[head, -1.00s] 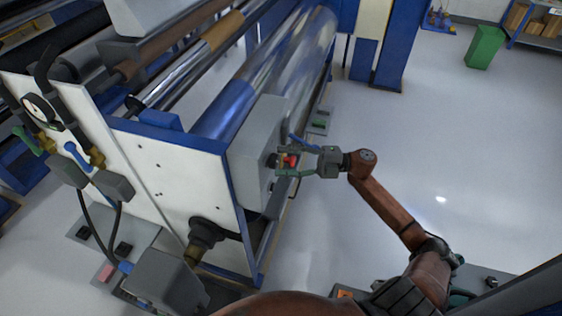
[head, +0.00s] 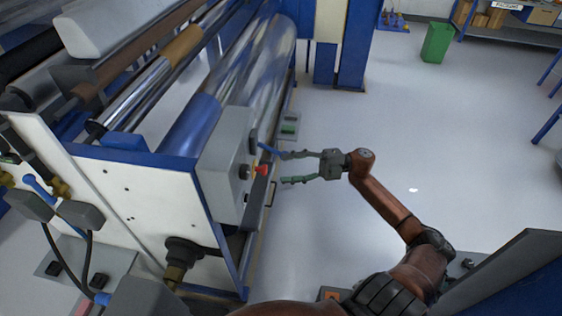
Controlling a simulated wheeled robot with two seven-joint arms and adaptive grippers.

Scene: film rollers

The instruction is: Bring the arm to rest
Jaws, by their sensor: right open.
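My right gripper (head: 286,167) is open, its two green-grey fingers pointing left with nothing between them. It is a little to the right of the grey control box (head: 228,150) on the machine's end. A red knob (head: 261,170) on the box shows just left of the fingertips, with a small gap between. A blue lever (head: 267,148) is by the upper fingertip; whether they touch I cannot tell. My right arm reaches in from the bottom right. My left gripper is not in view.
The film machine with its rollers (head: 245,85) fills the left side. Open floor (head: 420,140) lies to the right of it. A green bin (head: 437,42) and a shelf with boxes (head: 510,20) stand at the back. A blue post (head: 358,45) is at the top middle.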

